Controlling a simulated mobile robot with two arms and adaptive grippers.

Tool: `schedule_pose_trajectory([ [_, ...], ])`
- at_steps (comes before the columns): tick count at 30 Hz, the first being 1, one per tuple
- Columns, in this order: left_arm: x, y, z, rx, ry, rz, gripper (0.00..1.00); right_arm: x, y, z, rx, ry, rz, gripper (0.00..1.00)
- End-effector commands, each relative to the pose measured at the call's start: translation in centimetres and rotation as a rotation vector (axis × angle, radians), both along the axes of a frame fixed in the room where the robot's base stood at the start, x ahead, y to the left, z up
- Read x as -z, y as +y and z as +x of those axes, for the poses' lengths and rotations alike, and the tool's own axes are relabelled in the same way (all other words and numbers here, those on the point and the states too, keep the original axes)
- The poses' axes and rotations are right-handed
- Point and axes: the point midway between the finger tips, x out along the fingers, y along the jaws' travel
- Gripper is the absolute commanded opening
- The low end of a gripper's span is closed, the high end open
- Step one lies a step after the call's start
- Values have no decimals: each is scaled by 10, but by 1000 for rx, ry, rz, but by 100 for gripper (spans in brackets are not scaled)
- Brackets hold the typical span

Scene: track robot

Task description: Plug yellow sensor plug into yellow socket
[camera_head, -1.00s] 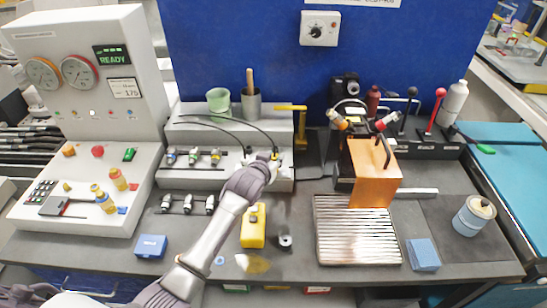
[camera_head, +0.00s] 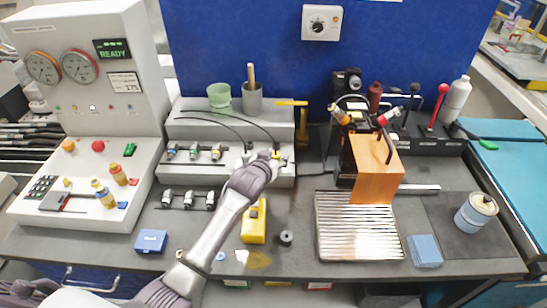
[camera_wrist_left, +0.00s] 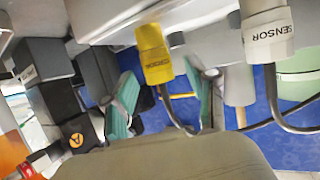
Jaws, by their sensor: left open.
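The yellow sensor plug (camera_wrist_left: 154,55) with its dark cable sits at a grey housing in the left wrist view. Only a bit of yellow (camera_head: 277,156) shows beside my gripper in the head view. My left gripper (camera_head: 268,157) is at the right end of the grey connector panel. In the left wrist view its teal-padded fingers (camera_wrist_left: 163,103) are apart, one either side of the yellow plug, not visibly closed on it. A socket with a yellow ring (camera_head: 216,153) is left of the gripper, in a row with blue and green ones. My right gripper is not in view.
A white plug marked SENSOR (camera_wrist_left: 268,35) is close beside the left gripper. Thin black cables (camera_head: 225,121) arch over the panel (camera_head: 180,180). A yellow box (camera_head: 254,224) lies in front, near my forearm. An orange block (camera_head: 373,170) stands to the right.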

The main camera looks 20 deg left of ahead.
Motion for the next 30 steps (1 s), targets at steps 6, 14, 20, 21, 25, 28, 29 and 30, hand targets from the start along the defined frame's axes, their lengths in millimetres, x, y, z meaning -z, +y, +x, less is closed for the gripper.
schedule_pose_trajectory([
  [6,-6,1,-15,0,-1,1,57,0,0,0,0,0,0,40],
  [14,-24,2,-61,1,-1,0,57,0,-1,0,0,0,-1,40],
  [20,-38,4,-93,0,0,0,57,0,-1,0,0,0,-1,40],
  [21,-40,4,-98,0,1,0,57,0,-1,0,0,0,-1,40],
  [25,-44,5,-108,0,0,0,57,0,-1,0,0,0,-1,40],
  [28,-46,5,-111,-1,0,0,57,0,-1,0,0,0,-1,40],
  [29,-46,5,-111,-1,0,0,57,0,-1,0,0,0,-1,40],
  [30,-46,5,-111,-1,0,0,57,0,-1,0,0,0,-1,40],
])
